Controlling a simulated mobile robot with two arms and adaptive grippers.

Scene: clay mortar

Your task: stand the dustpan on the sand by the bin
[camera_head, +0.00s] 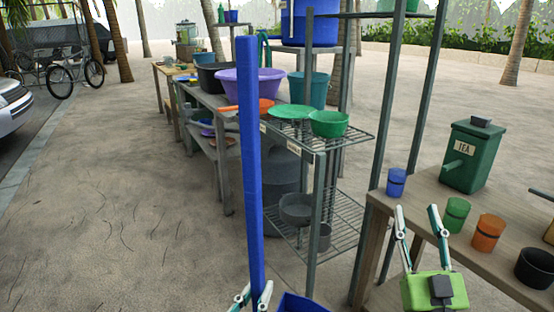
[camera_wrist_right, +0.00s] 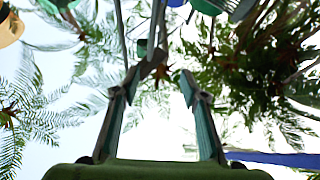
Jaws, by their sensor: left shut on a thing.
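The dustpan (camera_head: 250,150) shows as a long, blue, nearly upright handle in the head view. A blue piece (camera_head: 298,304) at the bottom edge looks like part of its pan, mostly cut off. My left gripper (camera_head: 256,291) is shut on the low part of the handle, its fingers on both sides. Whether the pan touches the sand is out of view. A dark grey round container (camera_head: 284,178) stands behind the wire rack; I cannot tell whether it is the bin. My right gripper (camera_head: 416,208) is open and empty by the right table; its spread fingers show in the right wrist view (camera_wrist_right: 158,76).
A metal rack (camera_head: 317,225) with bowls stands just right of the handle. A wooden table (camera_head: 426,194) at right holds a green tea dispenser (camera_head: 468,160) and several cups. A long table (camera_head: 214,102) runs behind. Open sand (camera_head: 110,210) lies at left.

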